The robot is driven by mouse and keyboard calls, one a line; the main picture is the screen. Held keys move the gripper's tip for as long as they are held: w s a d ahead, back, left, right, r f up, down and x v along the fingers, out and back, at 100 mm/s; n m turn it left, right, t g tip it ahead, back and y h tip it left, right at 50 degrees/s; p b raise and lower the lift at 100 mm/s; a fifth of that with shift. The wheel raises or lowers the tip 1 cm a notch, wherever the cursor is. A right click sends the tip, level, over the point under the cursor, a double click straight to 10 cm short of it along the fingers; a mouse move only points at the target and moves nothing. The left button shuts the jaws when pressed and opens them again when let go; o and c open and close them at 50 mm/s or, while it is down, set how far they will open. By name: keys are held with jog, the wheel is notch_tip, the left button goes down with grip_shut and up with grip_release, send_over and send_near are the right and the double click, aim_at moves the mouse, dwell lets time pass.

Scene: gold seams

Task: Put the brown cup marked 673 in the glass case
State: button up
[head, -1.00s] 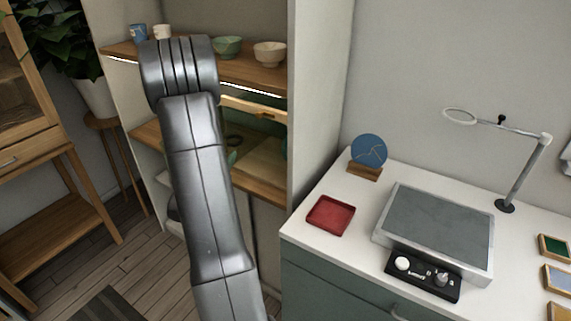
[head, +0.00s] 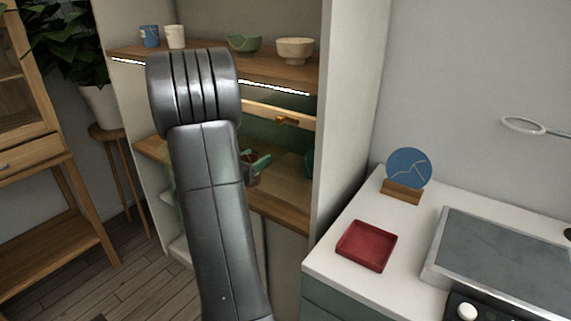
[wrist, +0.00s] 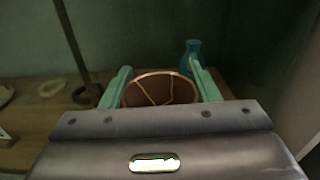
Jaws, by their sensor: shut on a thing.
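In the wrist view, a brown cup (wrist: 160,92) with a gold rim and gold seams sits between the two teal fingers of my gripper (wrist: 163,88), which is shut on it. The cup's opening faces the camera; no number can be read on it. In the head view, part of my gripper (head: 257,164) shows past my arm, inside the lower shelf bay. My arm hides much of that bay. A wooden cabinet with glass panes (head: 22,85), likely the glass case, stands at the far left on a wooden stand, cut by the frame edge.
The upper shelf (head: 268,72) holds a blue cup (head: 150,36), a white cup (head: 175,37), a green bowl (head: 244,44) and a cream bowl (head: 295,50). A teal vase (wrist: 192,56) stands behind my gripper. A white counter with a red tray (head: 366,246) is at right.

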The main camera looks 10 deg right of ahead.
jog(key=x, duration=1.4)
jog(key=shift+w+d+f+b, duration=0.1)
jog(key=shift+f+b, duration=0.6)
jog(key=shift+f, duration=2.85)
jog(key=shift+f+b, duration=0.3)
jog(key=o, duration=1.2)
jog(key=shift+r, duration=0.1)
jog(key=shift+r, duration=0.1)
